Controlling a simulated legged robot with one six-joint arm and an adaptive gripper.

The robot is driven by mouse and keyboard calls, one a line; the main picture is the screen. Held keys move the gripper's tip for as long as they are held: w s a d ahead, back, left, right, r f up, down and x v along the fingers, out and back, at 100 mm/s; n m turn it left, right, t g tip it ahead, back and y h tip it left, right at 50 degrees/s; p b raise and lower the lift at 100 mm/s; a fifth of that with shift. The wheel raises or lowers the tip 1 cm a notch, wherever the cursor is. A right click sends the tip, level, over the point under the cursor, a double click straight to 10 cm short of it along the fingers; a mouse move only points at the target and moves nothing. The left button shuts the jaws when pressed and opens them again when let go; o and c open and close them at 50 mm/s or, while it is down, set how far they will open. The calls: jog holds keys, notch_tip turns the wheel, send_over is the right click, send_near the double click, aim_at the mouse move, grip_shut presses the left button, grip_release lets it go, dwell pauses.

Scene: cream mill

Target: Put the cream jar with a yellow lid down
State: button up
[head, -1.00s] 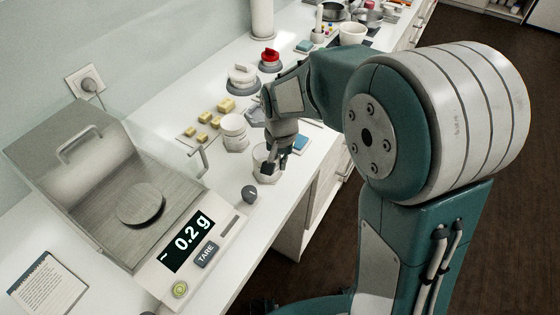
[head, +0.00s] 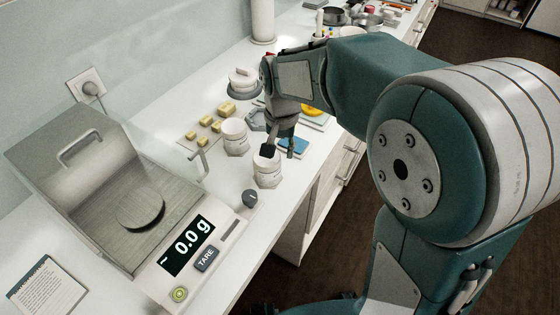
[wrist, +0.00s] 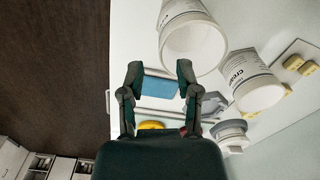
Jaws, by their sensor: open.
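A white jar (head: 267,174) stands upright on the counter near its front edge. Its open mouth shows in the wrist view (wrist: 193,45), with no lid on it. A second white open jar (head: 234,137), labelled cream in the wrist view (wrist: 256,88), stands behind it to the left. My gripper (head: 279,150) is open and empty, just behind the front jar and apart from it. In the wrist view its fingers (wrist: 160,70) are spread with nothing between them. A yellow round thing (head: 312,109), perhaps the lid, lies on the counter beyond my gripper, partly hidden.
A scale (head: 187,244) reading 0.0 g, with an empty plate and a raised cover, stands at the left. Several pale yellow blocks (head: 205,121) lie behind the jars. A blue flat thing (head: 294,147) lies right of my gripper. A white-and-grey handled thing (head: 243,80) stands farther back.

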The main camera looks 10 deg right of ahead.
notch_tip(320, 180, up, 6)
jog(key=s+d+r+n+t, duration=0.1)
jog(key=s+d, duration=0.3)
jog(key=s, duration=0.5)
jog(key=s+d+r+n+t, duration=0.1)
jog(key=s+d+n+t, duration=0.2)
jog(key=s, duration=0.6)
jog(key=shift+d+r+t, duration=0.25)
jog(key=shift+d+t, duration=0.55)
jog(key=shift+d, duration=0.4)
